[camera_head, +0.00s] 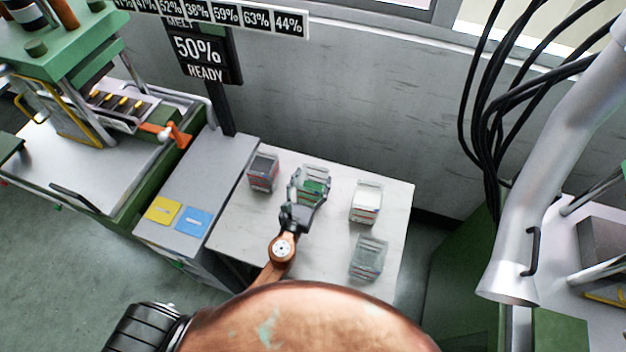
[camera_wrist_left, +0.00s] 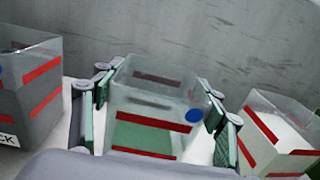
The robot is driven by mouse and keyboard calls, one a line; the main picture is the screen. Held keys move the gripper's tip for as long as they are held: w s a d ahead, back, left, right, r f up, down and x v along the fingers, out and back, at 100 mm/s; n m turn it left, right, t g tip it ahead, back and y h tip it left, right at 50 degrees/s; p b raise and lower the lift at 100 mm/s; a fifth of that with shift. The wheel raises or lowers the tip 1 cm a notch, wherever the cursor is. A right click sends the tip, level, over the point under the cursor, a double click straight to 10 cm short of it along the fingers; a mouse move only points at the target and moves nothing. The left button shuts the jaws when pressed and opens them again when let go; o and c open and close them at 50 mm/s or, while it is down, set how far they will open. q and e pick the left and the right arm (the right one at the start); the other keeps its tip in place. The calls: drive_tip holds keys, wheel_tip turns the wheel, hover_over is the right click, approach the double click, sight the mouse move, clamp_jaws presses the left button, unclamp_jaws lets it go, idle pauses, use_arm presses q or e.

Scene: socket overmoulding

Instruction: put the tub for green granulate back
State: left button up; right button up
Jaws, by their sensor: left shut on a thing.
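The tub for green granulate (camera_head: 316,171) is a clear box with red stripes and green granulate in its lower part. It is at the back of the white table (camera_head: 330,240), between the grey and white tubs. My left gripper (camera_head: 309,190) is shut on it, with a finger at either side. In the left wrist view the tub (camera_wrist_left: 150,110) looks roughly upright between the green finger pads. I cannot tell whether its base touches the table. My right gripper is out of view.
A tub with dark grey content (camera_head: 263,172) stands left of the held tub, a tub with white content (camera_head: 366,202) right. A clear tub (camera_head: 369,258) stands nearer the front right. Yellow (camera_head: 163,210) and blue (camera_head: 194,221) cards lie on the grey cabinet. The wall is close behind.

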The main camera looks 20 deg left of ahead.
use_arm(q)
drive_tip(key=shift+r, duration=0.15)
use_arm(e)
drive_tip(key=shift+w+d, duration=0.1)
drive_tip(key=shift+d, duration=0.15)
use_arm(q)
drive_tip(key=shift+f, duration=0.2)
drive_tip(key=o, duration=2.1)
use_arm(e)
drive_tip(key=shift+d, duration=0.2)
use_arm(q)
drive_tip(key=shift+r, duration=0.2)
drive_tip(key=s+b, duration=0.1)
drive_tip(key=s, duration=1.1)
drive_tip(key=shift+a+b, duration=0.2)
drive_tip(key=shift+b, duration=0.1)
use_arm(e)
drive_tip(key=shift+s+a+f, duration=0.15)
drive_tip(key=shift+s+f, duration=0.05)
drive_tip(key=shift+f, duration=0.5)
